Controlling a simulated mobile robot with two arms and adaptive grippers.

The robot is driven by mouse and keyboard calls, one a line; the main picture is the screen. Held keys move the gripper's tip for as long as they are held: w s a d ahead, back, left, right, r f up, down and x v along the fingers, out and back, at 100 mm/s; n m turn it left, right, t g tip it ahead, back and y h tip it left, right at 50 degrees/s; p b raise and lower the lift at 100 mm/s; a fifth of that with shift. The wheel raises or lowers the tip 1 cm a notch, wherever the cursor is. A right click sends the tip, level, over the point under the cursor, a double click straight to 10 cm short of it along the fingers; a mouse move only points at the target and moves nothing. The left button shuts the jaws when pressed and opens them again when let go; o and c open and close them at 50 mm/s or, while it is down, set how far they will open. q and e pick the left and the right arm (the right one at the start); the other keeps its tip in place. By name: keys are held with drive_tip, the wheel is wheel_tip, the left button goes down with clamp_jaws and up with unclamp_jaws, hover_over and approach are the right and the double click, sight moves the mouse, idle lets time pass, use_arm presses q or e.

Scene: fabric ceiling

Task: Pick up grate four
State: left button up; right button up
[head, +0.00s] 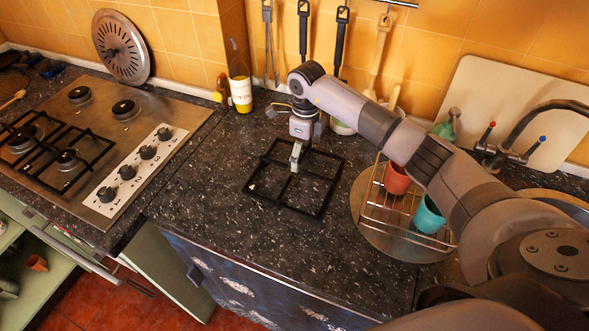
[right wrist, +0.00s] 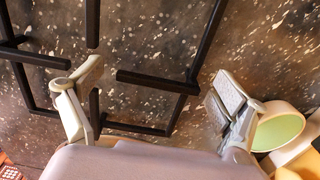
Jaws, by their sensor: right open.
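A black square grate (head: 331,189) lies flat on the dark speckled counter in the middle of the head view. My right gripper (head: 296,158) points down over its middle and far part. In the right wrist view the two fingers (right wrist: 158,86) are spread wide, with a bar of the grate (right wrist: 158,82) showing between them. I cannot tell whether a finger touches the grate. Another black grate (head: 90,157) sits on the left part of the hob. My left gripper is not in view.
The steel hob (head: 170,114) is left of the grate. A dish rack (head: 404,219) with a red cup (head: 397,180) and a teal cup (head: 428,215) is to the right. Counter in front of the grate is clear.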

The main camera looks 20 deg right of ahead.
drive_tip(key=shift+c, duration=0.3)
drive_tip(key=c, duration=1.6)
